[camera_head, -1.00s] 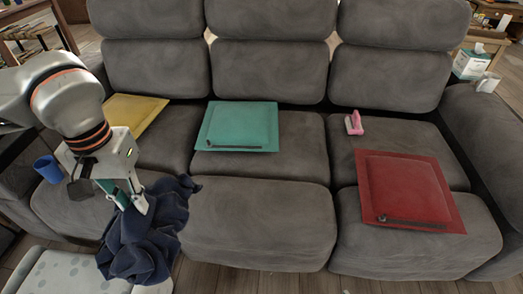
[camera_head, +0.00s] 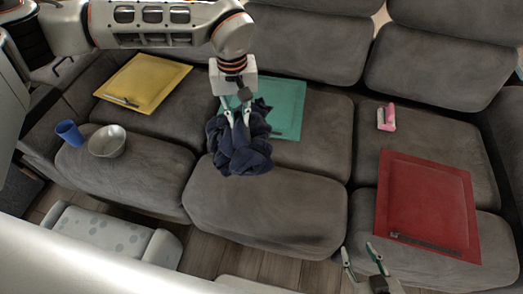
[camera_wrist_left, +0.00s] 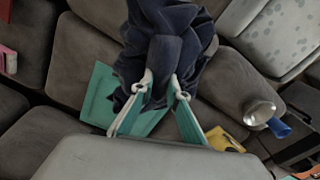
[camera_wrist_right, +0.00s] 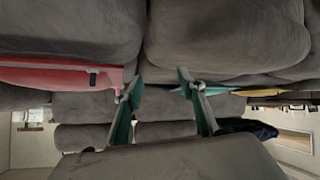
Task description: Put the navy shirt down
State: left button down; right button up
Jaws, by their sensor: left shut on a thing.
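The navy shirt (camera_head: 240,150) is a crumpled dark bundle in my left gripper (camera_head: 238,118), over the middle of the grey sofa. It partly covers the teal square (camera_head: 286,108) in the head view. In the left wrist view the shirt (camera_wrist_left: 170,40) hangs between and beyond the two fingers (camera_wrist_left: 165,88). Whether its lower edge touches the sofa I cannot tell. My right gripper (camera_head: 362,262) is open and empty at the front edge near the red square (camera_head: 428,200); its fingers show spread apart in the right wrist view (camera_wrist_right: 158,90).
A yellow square (camera_head: 145,82) lies on the left seat, with a blue cup (camera_head: 69,132) and a metal bowl (camera_head: 107,141) in front of it. A pink object (camera_head: 386,118) lies on the right seat. The front of the middle seat (camera_head: 265,210) is clear.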

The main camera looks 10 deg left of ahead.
pick_arm(q)
notch_tip(320, 180, down, 19)
jog(key=b, duration=0.4)
pick_arm(e)
jog(key=shift+w+a, duration=0.4)
jog(key=shift+a, duration=0.25)
pick_arm(q)
jog(key=shift+f, duration=0.15)
pick_arm(e)
jog(key=shift+f, duration=0.1)
pick_arm(q)
jog(key=c, duration=2.1)
grip_release()
jog(key=shift+o, duration=0.6)
pick_arm(e)
jog(key=shift+s+f, duration=0.1)
jog(key=shift+f, duration=0.05)
